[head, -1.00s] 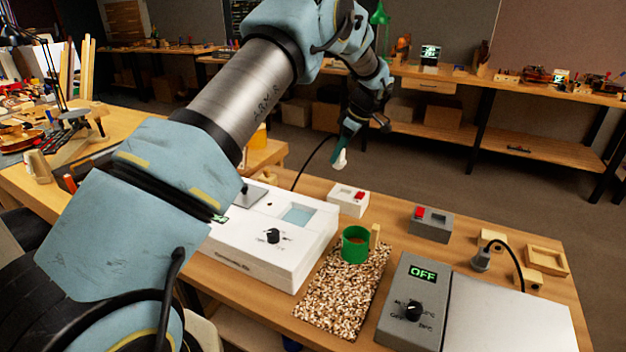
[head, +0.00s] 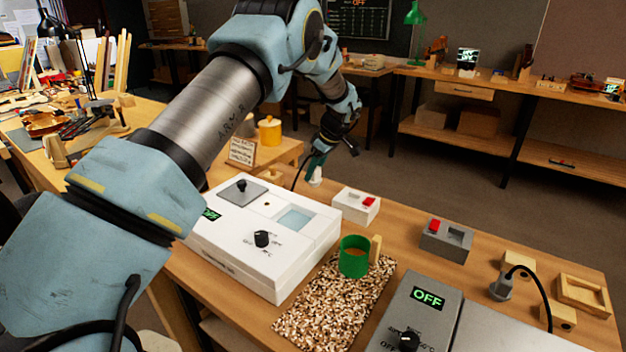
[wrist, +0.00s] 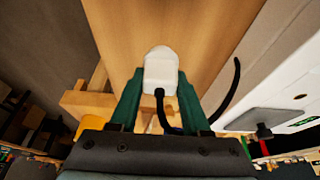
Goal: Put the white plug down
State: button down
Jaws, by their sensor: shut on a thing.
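The white plug (wrist: 161,70) is between the green fingers of my gripper (wrist: 159,100) in the wrist view, with a black cord running from its near end. My gripper is shut on it. In the head view my gripper (head: 318,160) holds the plug (head: 316,174) beyond the back edge of the white device (head: 262,243). Bare wooden bench top shows beyond the plug in the wrist view. I cannot tell whether the plug touches the wood.
A grey switch box (head: 446,239), a grey plug (head: 502,286) in a wooden holder and a wooden tray (head: 583,297) are farther right. A green cup (head: 354,257) stands on a speckled mat (head: 325,312).

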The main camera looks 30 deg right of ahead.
aim_at(315, 180)
notch_tip(315, 180, down, 3)
jog(key=shift+f+p, duration=0.1)
jog(key=shift+p, duration=0.5)
jog(key=shift+f, duration=0.25)
jog(key=shift+f, duration=0.1)
jog(key=shift+f, duration=0.1)
jog(key=shift+c, duration=1.8)
grip_release()
jog(key=shift+r, duration=0.35)
jog(key=b+v, duration=0.3)
jog(key=v, duration=0.8)
jog(key=shift+s+r, duration=0.3)
